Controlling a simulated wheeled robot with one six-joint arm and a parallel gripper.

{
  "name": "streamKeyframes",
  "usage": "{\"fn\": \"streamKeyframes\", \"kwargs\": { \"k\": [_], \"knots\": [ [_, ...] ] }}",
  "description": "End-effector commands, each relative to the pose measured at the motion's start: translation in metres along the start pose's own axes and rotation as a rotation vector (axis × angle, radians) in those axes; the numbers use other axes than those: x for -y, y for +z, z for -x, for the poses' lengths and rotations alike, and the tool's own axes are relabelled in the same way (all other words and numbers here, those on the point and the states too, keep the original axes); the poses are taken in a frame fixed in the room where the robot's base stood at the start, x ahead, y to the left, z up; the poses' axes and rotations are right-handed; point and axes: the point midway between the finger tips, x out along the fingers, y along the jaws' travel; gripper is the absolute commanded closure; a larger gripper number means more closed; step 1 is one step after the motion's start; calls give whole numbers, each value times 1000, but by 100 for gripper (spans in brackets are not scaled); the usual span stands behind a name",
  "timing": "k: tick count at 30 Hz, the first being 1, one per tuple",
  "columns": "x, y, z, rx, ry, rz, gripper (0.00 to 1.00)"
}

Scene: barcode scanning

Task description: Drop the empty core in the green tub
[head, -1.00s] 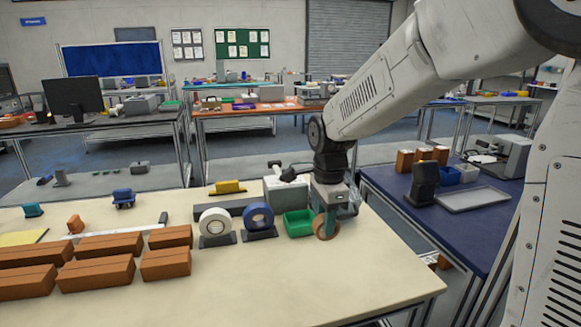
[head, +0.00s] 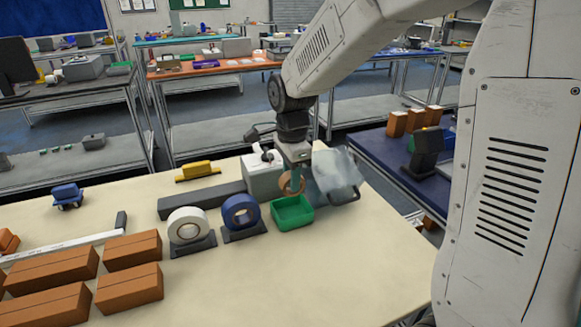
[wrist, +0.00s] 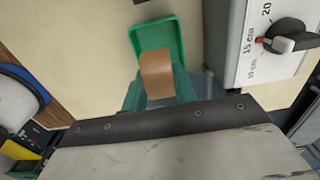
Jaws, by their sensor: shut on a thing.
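The empty core (head: 287,186) is a brown ring. My gripper (head: 293,184) is shut on it, and it also shows between the green fingers in the wrist view (wrist: 156,75). The green tub (head: 291,214) is an open, shallow box on the cream table. In the head view the core is just above the tub's back rim. In the wrist view the core overlaps the near part of the tub (wrist: 174,30), whose visible inside looks empty. The exact height of the core over the tub is hard to tell.
A grey box with a dial (wrist: 288,38) stands close behind the tub. A blue tape roll (head: 241,212) and a white tape roll (head: 188,226) on stands are to its left. A clear, bent sheet (head: 338,172) is at its right. The front table area (head: 300,280) is clear.

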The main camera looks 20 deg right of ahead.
Motion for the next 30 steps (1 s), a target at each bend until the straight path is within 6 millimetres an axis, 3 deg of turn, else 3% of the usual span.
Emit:
{"fn": "streamKeyframes", "kwargs": {
  "k": [15, 30],
  "knots": [
    [0, 0, -60, 0, 2, 0, 93],
    [0, 0, -73, 0, 1, 0, 93]
  ]
}}
